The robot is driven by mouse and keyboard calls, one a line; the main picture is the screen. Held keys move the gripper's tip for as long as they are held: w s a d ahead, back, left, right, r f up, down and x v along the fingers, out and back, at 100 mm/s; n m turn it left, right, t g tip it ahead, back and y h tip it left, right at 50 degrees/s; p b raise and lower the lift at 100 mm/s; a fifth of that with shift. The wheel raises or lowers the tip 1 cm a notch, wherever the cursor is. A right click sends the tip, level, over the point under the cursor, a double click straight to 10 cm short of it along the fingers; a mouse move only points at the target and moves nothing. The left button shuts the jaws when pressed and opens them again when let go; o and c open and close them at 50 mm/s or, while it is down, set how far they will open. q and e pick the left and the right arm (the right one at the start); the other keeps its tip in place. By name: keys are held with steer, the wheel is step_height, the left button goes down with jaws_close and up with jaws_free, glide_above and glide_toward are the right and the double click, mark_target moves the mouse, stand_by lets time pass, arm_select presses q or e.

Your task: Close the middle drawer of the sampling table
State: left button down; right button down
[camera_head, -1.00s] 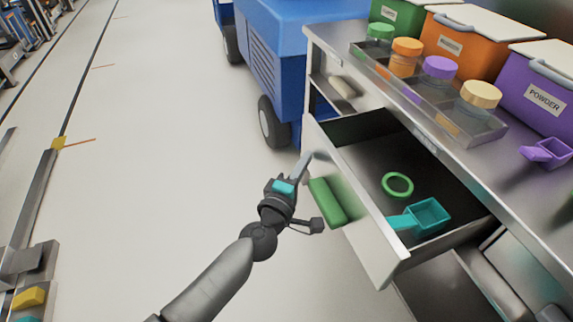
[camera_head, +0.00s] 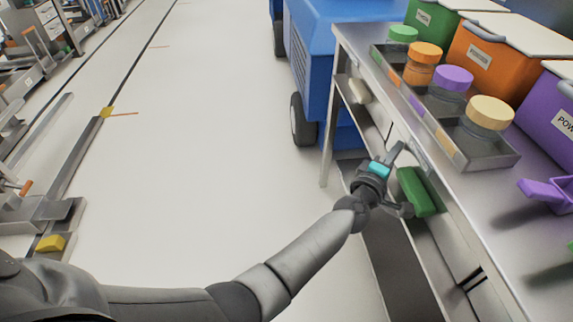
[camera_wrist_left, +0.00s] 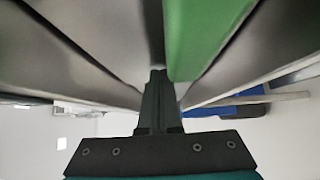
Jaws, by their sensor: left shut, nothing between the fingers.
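The sampling table (camera_head: 478,192) stands on the right in the head view. Its middle drawer shows only its grey front (camera_head: 448,240) below the tabletop edge; its inside is hidden. I cannot tell whether a small gap is left. The drawer's green handle (camera_head: 417,192) is right of my left gripper (camera_head: 396,152), which is shut and empty at the drawer front. In the left wrist view the gripper (camera_wrist_left: 157,82) points at the front beside the green handle (camera_wrist_left: 203,38). Exact contact is unclear. My right gripper is not in view.
On the tabletop, a tray (camera_head: 492,155) holds jars with coloured lids. Green, orange and purple bins (camera_head: 548,118) stand behind it, with a purple scoop (camera_head: 545,192) nearby. A blue machine (camera_head: 345,60) stands beyond the table. The floor (camera_head: 190,170) to the left is clear.

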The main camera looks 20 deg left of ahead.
arm_select(q)
steer(key=shift+w+d, duration=0.25)
steer(key=shift+d, duration=0.15)
steer(key=shift+d+r, duration=0.1)
steer(key=shift+d, duration=0.05)
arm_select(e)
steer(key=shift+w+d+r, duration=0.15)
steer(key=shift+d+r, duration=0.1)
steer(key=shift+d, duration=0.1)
